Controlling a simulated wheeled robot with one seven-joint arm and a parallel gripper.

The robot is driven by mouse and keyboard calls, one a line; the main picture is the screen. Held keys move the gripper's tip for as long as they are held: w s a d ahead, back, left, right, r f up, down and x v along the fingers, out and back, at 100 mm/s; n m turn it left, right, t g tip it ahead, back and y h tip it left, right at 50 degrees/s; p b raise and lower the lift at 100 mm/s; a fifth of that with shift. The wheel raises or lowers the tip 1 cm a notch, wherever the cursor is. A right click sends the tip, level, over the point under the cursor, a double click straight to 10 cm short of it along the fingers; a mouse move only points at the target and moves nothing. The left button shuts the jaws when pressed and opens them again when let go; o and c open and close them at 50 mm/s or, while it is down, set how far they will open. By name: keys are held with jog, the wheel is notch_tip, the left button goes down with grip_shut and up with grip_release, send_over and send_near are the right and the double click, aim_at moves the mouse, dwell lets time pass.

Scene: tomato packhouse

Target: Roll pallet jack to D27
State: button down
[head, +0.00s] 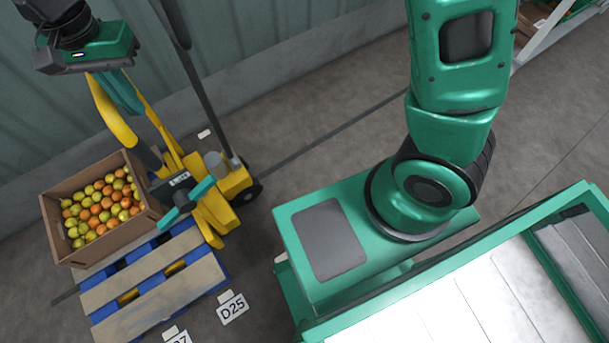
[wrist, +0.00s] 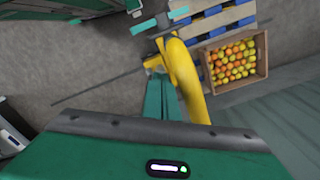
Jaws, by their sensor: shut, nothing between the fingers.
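The yellow pallet jack (head: 232,182) stands by the wall at the left, its forks toward a blue and wood pallet (head: 152,293). It also shows in the wrist view (wrist: 176,50). A yellow bar, a dark pole and a teal T-shaped part rise from it. My gripper (head: 131,104) is shut and empty, its teal fingers close beside the yellow bar. They also show in the wrist view (wrist: 164,82); whether they touch the bar, I cannot tell. A floor label ending in 7 (head: 178,336) is cut off at the bottom edge.
A cardboard box (head: 62,236) of orange and yellow-green tomatoes sits on the pallet. A D25 floor label (head: 232,308) lies right of the pallet. The corrugated wall (head: 290,28) runs behind. Grey floor (head: 330,140) is clear right of the jack.

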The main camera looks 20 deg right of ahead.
aim_at(102, 103)
jog(key=shift+a, duration=0.15)
jog(key=a, duration=0.2)
jog(key=s+a, duration=0.1)
jog(key=a, duration=0.2)
jog(key=shift+s+a, duration=0.1)
jog(key=shift+a, duration=0.2)
dwell(0.6)
jog(key=shift+d, duration=0.1)
jog(key=shift+w+d, duration=0.25)
jog(key=shift+d, duration=0.65)
jog(key=shift+r, duration=5.05)
